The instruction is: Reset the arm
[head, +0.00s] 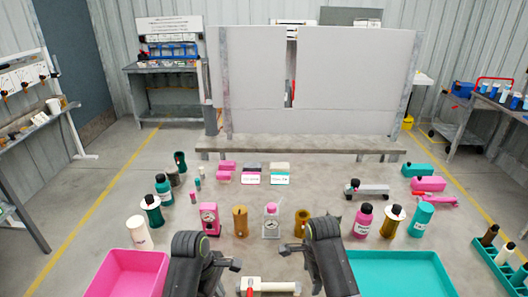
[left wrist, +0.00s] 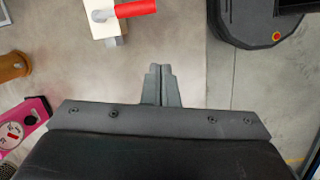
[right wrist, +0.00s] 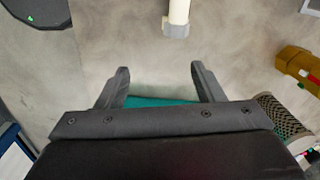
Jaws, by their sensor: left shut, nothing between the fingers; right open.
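My left arm comes in from the left, and its gripper (head: 236,265) is over the near middle of the table. In the left wrist view its fingers (left wrist: 161,85) are shut together with nothing between them. My right gripper (head: 287,250) reaches inward from the right arm. In the right wrist view its fingers (right wrist: 160,82) stand wide apart and empty. A white part with a red handle (head: 262,286) lies at the table's near edge between the arms. Its red handle (left wrist: 132,8) also shows in the left wrist view, apart from the fingers.
A pink tray (head: 128,272) is at the near left and a teal tray (head: 402,272) at the near right. The middle of the table is mostly clear.

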